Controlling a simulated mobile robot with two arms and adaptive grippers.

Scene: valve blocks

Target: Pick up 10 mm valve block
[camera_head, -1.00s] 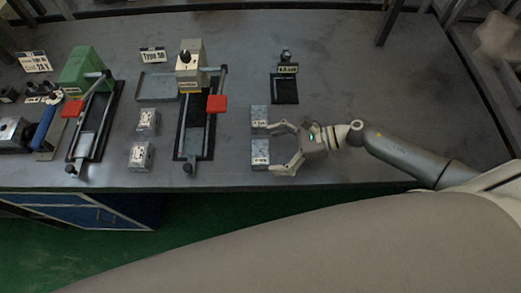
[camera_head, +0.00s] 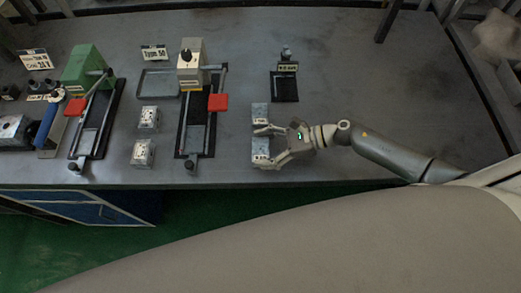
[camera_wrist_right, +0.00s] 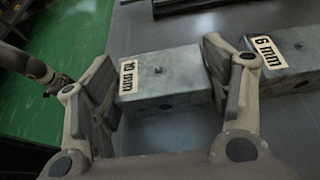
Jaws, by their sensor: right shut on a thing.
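The 10 mm valve block (camera_wrist_right: 165,85) is a grey metal block with a white "10 mm" label, between the two fingers of my right gripper (camera_wrist_right: 165,88) in the right wrist view. The fingers are shut on it, one on each side. In the head view the same block (camera_head: 260,148) is the nearer of two, at the table's front, and my right gripper (camera_head: 264,145) reaches it from the right. A grey jointed part at the left edge of the wrist view looks like my left gripper (camera_wrist_right: 52,82); its fingers are unclear.
The 6 mm block (camera_wrist_right: 285,60) stands close beside the gripper's far finger; it also shows in the head view (camera_head: 260,113). A black-based stand (camera_head: 285,88) is behind. Two small blocks (camera_head: 148,118) and a fixture with a red pad (camera_head: 217,102) stand left. The table's right side is clear.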

